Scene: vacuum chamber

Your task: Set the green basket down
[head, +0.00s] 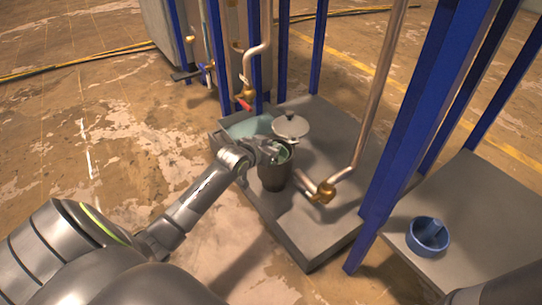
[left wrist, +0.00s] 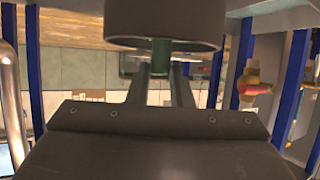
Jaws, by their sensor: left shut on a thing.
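The green basket (head: 282,153) shows as a small patch of green at the mouth of a dark grey cylindrical vessel (head: 275,178). My left gripper (head: 272,150) reaches in from the left at the vessel's top and is shut on the basket. In the left wrist view, the two fingers close on a green piece (left wrist: 161,52) just under a grey round body (left wrist: 165,22). Most of the basket is hidden, and I cannot tell how deep it sits in the vessel. My right gripper is not in view.
A grey lid with a knob (head: 290,127) is just behind the vessel. A bent copper pipe with a brass fitting (head: 323,192) is close on the right. Blue posts (head: 418,110) stand around the grey platform (head: 300,232). A blue bowl (head: 428,236) stands on the right-hand platform.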

